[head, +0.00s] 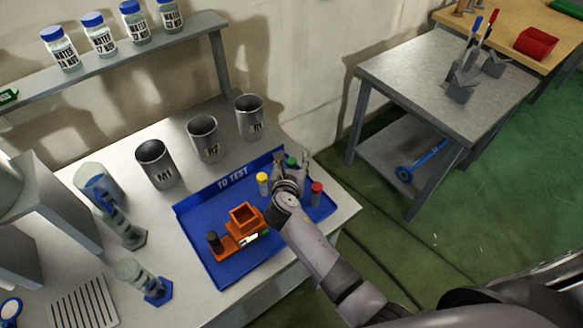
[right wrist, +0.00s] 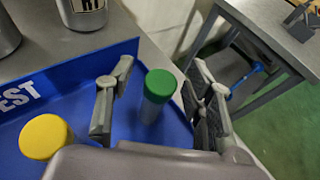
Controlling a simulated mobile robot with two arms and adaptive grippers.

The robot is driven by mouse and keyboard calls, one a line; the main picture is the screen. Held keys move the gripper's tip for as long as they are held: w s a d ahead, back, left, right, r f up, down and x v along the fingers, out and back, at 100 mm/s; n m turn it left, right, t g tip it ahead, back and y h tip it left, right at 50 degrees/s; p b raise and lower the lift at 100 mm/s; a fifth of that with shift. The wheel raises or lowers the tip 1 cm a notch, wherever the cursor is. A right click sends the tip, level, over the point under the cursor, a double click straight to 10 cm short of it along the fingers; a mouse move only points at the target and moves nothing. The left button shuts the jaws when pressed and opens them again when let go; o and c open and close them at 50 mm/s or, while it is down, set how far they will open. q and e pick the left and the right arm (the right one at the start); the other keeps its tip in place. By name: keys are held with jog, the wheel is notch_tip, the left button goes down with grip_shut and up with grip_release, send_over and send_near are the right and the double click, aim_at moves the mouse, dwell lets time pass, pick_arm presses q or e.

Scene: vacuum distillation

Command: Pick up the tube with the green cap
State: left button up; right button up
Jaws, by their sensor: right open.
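The tube with the green cap (right wrist: 159,86) stands upright in the blue tray, between the open fingers of my right gripper (right wrist: 160,105) in the right wrist view. The fingers are apart from it on both sides. In the head view the green cap (head: 292,162) shows just beside my right gripper (head: 290,170), which partly hides the tube. My left gripper does not show in the head view.
The blue "TO TEST" tray (head: 190,216) also holds a yellow-capped tube (head: 263,183), a red-capped tube (head: 316,192) and an orange holder (head: 243,217). Metal beakers (head: 204,138) stand behind it. A grey side table (head: 420,75) is at the right.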

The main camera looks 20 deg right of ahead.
jog(key=shift+c, duration=0.2)
grip_shut()
dwell(0.5)
